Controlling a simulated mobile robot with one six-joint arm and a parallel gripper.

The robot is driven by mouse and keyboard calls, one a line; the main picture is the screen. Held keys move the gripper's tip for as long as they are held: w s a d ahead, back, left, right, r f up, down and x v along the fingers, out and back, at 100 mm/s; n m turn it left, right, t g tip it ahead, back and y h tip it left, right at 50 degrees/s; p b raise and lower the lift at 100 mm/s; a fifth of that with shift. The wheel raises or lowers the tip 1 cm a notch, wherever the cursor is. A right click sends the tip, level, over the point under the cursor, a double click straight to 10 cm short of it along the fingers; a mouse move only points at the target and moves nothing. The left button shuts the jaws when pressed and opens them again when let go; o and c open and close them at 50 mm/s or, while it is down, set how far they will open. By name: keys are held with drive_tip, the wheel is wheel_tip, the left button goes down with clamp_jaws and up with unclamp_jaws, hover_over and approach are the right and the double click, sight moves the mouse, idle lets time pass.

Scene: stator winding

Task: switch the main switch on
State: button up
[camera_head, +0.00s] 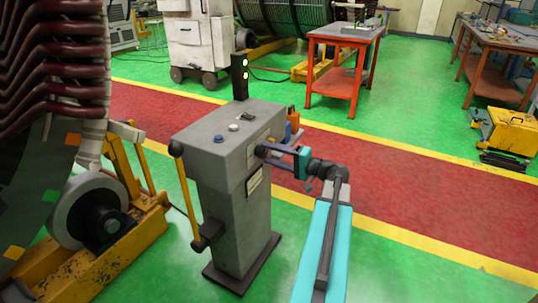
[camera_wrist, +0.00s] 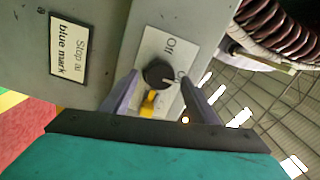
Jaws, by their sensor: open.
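The main switch is a round black knob (camera_wrist: 157,73) on a pale plate (camera_wrist: 155,48) with "Off" printed on it. A second word beginning with "O" is partly hidden by my right finger. A light mark shows at the knob's right edge; its exact setting is hard to read. My gripper (camera_wrist: 159,80) is open, with one finger on each side of the knob; I cannot tell whether they touch it. In the head view my gripper (camera_head: 268,154) is at the right face of the grey control pedestal (camera_head: 232,195), and the knob is hidden there.
A "Stop at blue mark" label (camera_wrist: 70,50) is beside the switch plate. The pedestal has a lamp post (camera_head: 240,77) with lit lamps and a yellow lever (camera_head: 184,195) on its left. A large machine with a wheel (camera_head: 90,212) stands left. Red floor is clear at right.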

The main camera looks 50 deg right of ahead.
drive_tip(key=v, duration=1.3)
drive_tip(key=shift+w+a+f, duration=0.15)
drive_tip(key=shift+f, duration=0.05)
